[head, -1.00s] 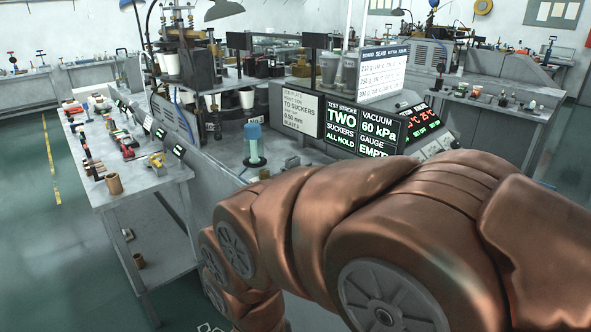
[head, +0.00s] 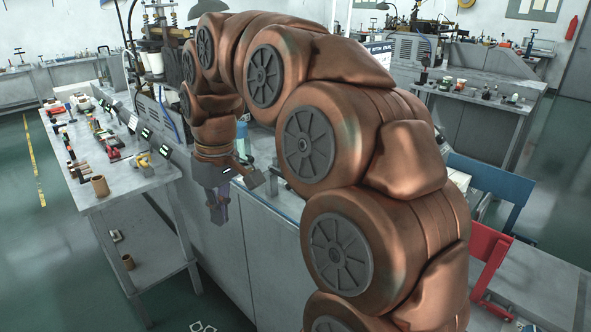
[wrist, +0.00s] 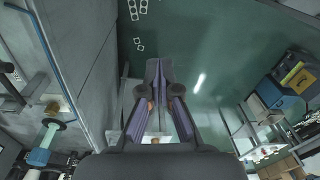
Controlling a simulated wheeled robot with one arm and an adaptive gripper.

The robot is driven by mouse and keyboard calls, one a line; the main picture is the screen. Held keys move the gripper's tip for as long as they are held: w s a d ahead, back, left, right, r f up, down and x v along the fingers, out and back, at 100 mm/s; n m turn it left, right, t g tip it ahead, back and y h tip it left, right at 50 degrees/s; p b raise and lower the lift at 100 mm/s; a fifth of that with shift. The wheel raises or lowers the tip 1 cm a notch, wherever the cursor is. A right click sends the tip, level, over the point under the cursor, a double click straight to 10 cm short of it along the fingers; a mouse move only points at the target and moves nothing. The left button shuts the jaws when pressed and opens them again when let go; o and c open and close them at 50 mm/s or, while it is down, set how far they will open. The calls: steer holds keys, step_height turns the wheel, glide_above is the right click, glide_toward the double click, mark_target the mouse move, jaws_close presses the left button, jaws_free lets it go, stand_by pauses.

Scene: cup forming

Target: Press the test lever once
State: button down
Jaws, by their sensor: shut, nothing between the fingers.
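My gripper (head: 217,208) hangs from the bent arm in front of the machine bench, pointing down, in the head view. Its fingers are shut and empty; in the wrist view (wrist: 158,82) they point toward the green floor. I cannot make out a test lever for certain in either view. A light blue cylinder (head: 242,139) stands on the machine bench (head: 285,245) just behind my wrist, partly hidden. A light blue cylinder also shows at the lower left of the wrist view (wrist: 45,145). My arm hides the machine's screens and much of its top.
A side table (head: 118,198) with small tools and a brown cup (head: 100,186) stands to the left. A red frame (head: 488,250) and a blue panel (head: 490,185) are at the right. The floor (head: 65,270) at the lower left is mostly clear.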

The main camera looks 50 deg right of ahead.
steer(key=w+d+r+t, duration=0.1)
steer(key=w+d+r, duration=0.25)
steer(key=d, duration=0.35)
steer(key=w+d+r, duration=0.2)
steer(key=w+d, duration=0.2)
steer(key=d, duration=0.2)
steer(key=s+d+r+m+t+p, duration=0.1)
steer(key=d+r+m, duration=0.1)
steer(key=d, duration=1.3)
steer(key=shift+s+d+h+p, duration=0.15)
steer(key=shift+s+h+p, duration=0.05)
steer(key=shift+h+p, duration=0.2)
steer(key=shift+p+x, duration=0.65)
steer(key=shift+x, duration=4.3)
steer(key=shift+s+f+p, duration=0.2)
steer(key=shift+f+p, duration=0.15)
steer(key=shift+f, duration=0.7)
steer(key=shift+s+f+p, duration=0.25)
steer(key=shift+f+p, duration=0.1)
steer(key=shift+f, duration=0.65)
